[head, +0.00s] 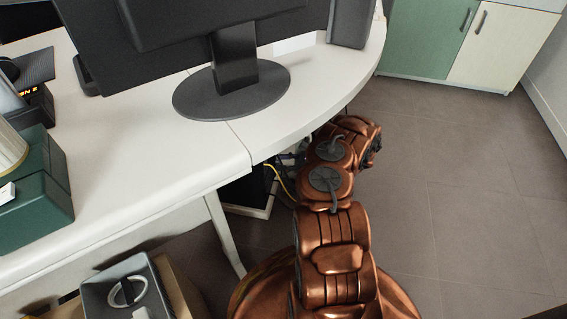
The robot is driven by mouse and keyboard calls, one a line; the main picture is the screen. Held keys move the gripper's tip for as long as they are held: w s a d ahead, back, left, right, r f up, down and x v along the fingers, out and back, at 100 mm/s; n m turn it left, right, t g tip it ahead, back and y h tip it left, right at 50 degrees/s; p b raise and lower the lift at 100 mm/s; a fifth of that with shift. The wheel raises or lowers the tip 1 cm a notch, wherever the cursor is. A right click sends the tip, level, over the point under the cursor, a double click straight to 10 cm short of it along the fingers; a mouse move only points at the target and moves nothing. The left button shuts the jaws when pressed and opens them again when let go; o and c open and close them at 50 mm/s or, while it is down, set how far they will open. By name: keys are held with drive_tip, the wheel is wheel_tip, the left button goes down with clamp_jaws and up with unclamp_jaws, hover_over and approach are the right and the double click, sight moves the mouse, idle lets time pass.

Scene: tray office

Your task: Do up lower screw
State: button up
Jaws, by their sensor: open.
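No screw can be made out in the head view. Under the desk, a dark box (243,188) is partly visible beside my arm, with a yellow cable (279,178) and other thin cables close by. My copper-coloured arm reaches forward from the bottom of the view along the desk's right edge, and its far links bend close to that edge. My gripper cannot be seen; the arm's own links or the desk hide it.
The white desk (225,150) carries a monitor (235,75) and a green box (30,195). A desk leg (224,232) stands left of my arm. A grey bin-like object (125,290) is at lower left. Open floor (460,190) lies right, before a green-and-cream cabinet (425,38).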

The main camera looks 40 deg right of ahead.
drive_tip(key=v, duration=1.2)
drive_tip(key=shift+a, duration=0.1)
